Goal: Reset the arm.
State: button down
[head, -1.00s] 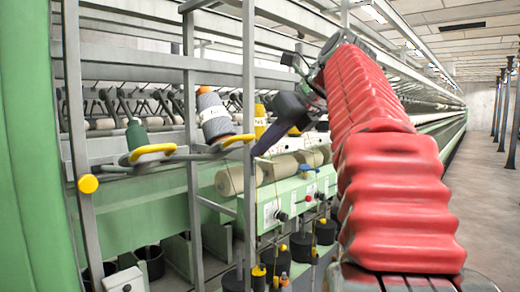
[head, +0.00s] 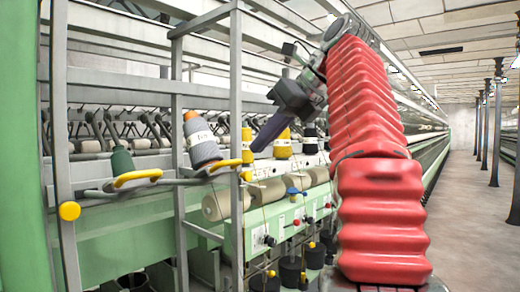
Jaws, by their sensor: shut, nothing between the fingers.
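My arm, sleeved in red bellows, rises on the right of the head view and reaches up and forward. My gripper (head: 257,146) hangs from its far end, dark and slim, pointing down and left. Its fingers are shut with nothing between them. It shows in front of the spinning frame (head: 150,205), between a grey bobbin (head: 201,140) on its left and a yellow bobbin (head: 283,145) on its right. I cannot tell how far it is from the bobbins, but no contact shows.
A grey metal rack post (head: 236,120) stands just left of my gripper. A dark green bobbin (head: 122,162) and yellow-tipped holders (head: 138,178) are further left. The aisle floor (head: 470,225) on the right is clear, with dark columns (head: 495,125) along it.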

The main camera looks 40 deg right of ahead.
jog(key=shift+s+r, duration=0.2)
jog(key=shift+r, duration=0.05)
dwell(0.7)
